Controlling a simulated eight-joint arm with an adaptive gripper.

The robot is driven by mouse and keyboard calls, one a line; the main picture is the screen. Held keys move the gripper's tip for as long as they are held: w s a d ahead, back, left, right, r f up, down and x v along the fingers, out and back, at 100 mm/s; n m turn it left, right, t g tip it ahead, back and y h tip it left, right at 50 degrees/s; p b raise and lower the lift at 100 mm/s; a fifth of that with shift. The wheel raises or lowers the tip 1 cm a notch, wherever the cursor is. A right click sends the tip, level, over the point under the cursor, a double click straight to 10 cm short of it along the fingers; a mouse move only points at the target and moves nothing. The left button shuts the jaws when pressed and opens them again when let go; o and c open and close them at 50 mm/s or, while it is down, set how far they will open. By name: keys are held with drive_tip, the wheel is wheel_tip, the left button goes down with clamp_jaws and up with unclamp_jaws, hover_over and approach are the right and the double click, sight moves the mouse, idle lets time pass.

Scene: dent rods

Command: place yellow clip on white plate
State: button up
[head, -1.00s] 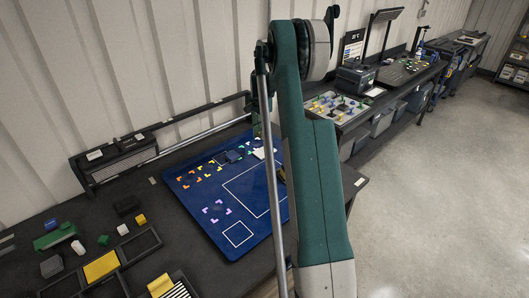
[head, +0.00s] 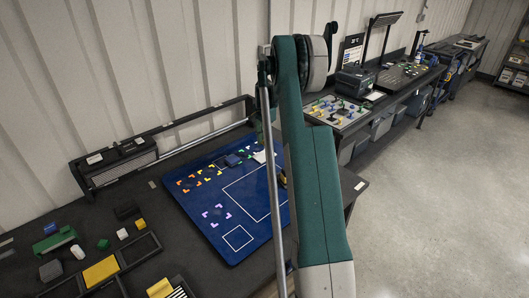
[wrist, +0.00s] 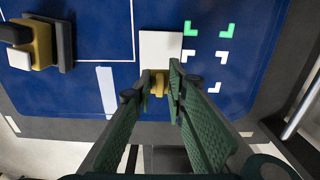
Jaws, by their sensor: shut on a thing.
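My gripper (wrist: 160,82) has green ribbed fingers and points down at the blue mat in the wrist view. It is shut on the small yellow clip (wrist: 158,88), which is mostly hidden between the fingertips. The white plate (wrist: 160,48) is a pale square just beyond the fingertips, and the clip overlaps its near edge in the picture. I cannot tell whether the clip touches the plate. In the head view, the white plate (head: 262,156) shows partly behind my arm, and my gripper and the clip are hidden.
A yellow block with dark parts (wrist: 40,42) stands on the mat to the left in the wrist view. Green and white corner marks lie right of the plate. The blue mat (head: 210,222) has bare room. Trays and small blocks lie at the table's front left in the head view.

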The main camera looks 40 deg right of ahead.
sight(264, 155)
drive_tip(key=shift+f, duration=1.35)
drive_tip(key=shift+f, duration=0.15)
drive_tip(key=shift+f, duration=1.7)
drive_tip(key=shift+f, duration=0.2)
drive_tip(key=o, duration=0.7)
drive_tip(key=shift+c, duration=0.2)
drive_tip(key=shift+r, duration=0.1)
wheel_tip(264, 155, up, 12)
drive_tip(key=shift+r, duration=0.1)
